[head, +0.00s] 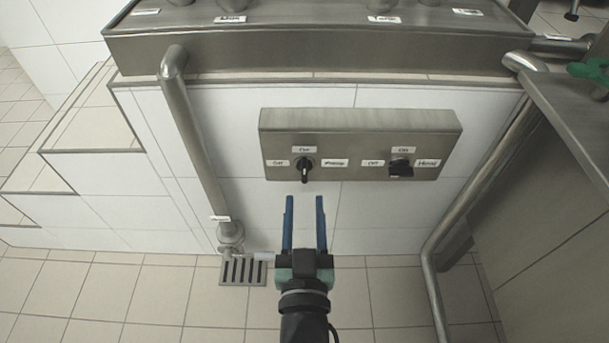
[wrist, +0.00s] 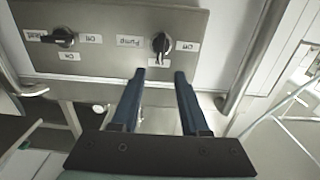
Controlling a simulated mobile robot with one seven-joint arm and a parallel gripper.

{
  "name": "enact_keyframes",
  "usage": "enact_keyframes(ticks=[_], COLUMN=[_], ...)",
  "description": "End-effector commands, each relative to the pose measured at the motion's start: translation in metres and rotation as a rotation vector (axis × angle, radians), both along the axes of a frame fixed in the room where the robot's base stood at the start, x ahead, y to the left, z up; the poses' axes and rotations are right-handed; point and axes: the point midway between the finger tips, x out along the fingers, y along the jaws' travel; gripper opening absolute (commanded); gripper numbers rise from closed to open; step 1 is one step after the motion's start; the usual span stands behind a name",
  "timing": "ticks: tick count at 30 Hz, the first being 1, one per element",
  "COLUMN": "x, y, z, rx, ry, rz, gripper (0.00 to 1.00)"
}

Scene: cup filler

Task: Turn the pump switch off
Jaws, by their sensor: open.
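The pump switch (head: 304,168) is a black rotary knob on the left of a steel switch box (head: 362,120) on the white tiled wall. Its handle stands upright, in line with the "On" label above it; "Off" is to its left and "Pump" to its right. The wrist view shows the pump switch (wrist: 162,43) upside down, just beyond my fingertips. My gripper (head: 304,204) is open and empty. Its two blue fingers point at the knob, one to each side of its line, and seem short of it. In the wrist view my gripper (wrist: 160,75) has a clear gap between its fingers.
A second black switch (head: 400,168) sits on the right of the box. A steel pipe (head: 195,150) runs down at the left to a floor drain (head: 243,271). Another pipe (head: 478,185) and a steel cabinet (head: 550,200) stand at the right. A steel counter (head: 320,50) overhangs above.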

Motion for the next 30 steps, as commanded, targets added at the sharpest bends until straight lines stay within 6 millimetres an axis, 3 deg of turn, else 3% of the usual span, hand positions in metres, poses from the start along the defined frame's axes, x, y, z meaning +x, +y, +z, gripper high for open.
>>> enact_keyframes(ticks=[9, 15, 28, 30], x=[0.053, 0.072, 0.079, 0.079], y=[0.0, 0.0, 0.0, 0.0], z=[-0.001, -0.001, 0.0, 0.0], rx=[0.0, 0.0, 0.0, 0.0], ry=[-0.005, -0.002, 0.0, 0.0], rz=[0.0, 0.0, 0.0, 0.0], gripper=[0.45, 0.45, 0.45, 0.32])
